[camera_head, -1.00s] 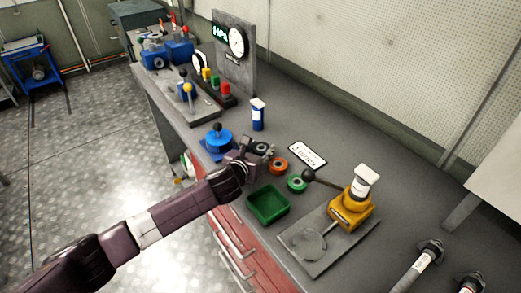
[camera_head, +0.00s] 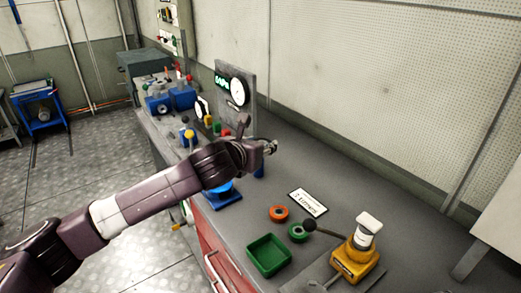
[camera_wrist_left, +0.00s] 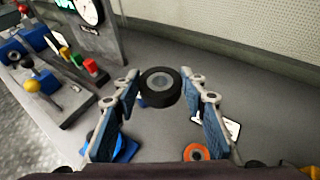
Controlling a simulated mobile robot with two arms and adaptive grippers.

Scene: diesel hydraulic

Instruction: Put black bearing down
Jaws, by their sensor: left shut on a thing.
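My left gripper (camera_head: 268,148) is raised above the workbench, to the left of the white label plate. In the left wrist view its two fingers (camera_wrist_left: 160,100) are on either side of the black bearing (camera_wrist_left: 160,100), a thick dark ring with a grey centre, and hold it above the bench. In the head view the bearing is hard to make out at the fingertips. An orange bearing (camera_head: 278,213) and a green bearing (camera_head: 298,232) lie on the bench; the orange one also shows in the left wrist view (camera_wrist_left: 196,153). My right gripper is out of view.
A green tray (camera_head: 268,256) sits near the bench's front edge. A yellow hand pump (camera_head: 356,258) stands at the right and a blue base (camera_head: 223,196) at the left. A gauge panel (camera_head: 237,92) stands behind.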

